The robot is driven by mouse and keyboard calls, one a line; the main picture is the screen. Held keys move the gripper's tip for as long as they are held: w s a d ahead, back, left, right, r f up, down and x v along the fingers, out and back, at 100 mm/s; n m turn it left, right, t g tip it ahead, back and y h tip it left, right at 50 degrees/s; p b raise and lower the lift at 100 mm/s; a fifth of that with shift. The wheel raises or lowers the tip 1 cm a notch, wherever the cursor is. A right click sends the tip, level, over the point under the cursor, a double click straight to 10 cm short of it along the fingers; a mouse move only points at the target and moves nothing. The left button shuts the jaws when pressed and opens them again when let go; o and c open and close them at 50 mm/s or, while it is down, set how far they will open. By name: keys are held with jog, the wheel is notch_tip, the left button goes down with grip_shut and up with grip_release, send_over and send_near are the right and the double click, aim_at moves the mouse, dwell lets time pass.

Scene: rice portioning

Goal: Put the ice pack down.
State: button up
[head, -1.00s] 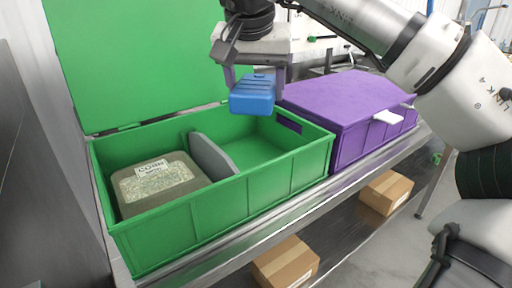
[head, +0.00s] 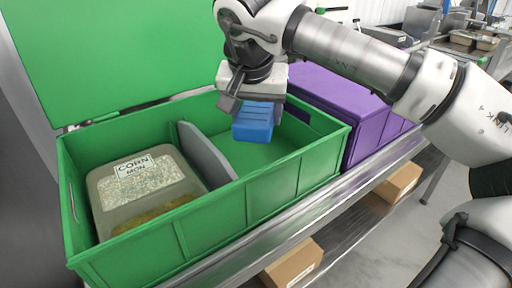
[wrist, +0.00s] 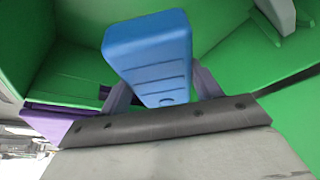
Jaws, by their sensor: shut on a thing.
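The blue ice pack (head: 253,122) is a ribbed block held in my gripper (head: 255,100). In the head view it hangs over the right compartment of the open green crate (head: 270,194), its lower end around rim height. The wrist view shows the ice pack (wrist: 152,58) between my gripper's two fingers (wrist: 160,98), with green crate walls around it. The gripper is shut on it. I cannot tell whether the pack touches the crate floor, but it looks apart from it.
A grey divider (head: 207,153) splits the green crate. A container labelled corn (head: 150,185) fills the left compartment. The green lid (head: 110,50) stands open behind. A closed purple crate (head: 345,100) stands to the right. Cardboard boxes (head: 292,264) lie below the metal table.

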aim_at(252, 119)
jog(key=shift+f, duration=4)
jog(key=shift+f+b, duration=0.25)
jog(key=shift+b, duration=0.15)
jog(key=o, duration=1.2)
jog(key=shift+r, duration=0.15)
jog(key=shift+r+p, duration=0.25)
jog(key=shift+p, duration=0.15)
jog(key=v, duration=1.1)
jog(key=shift+s+r, duration=0.2)
jog(key=shift+r, duration=0.1)
jog(key=shift+a, duration=0.1)
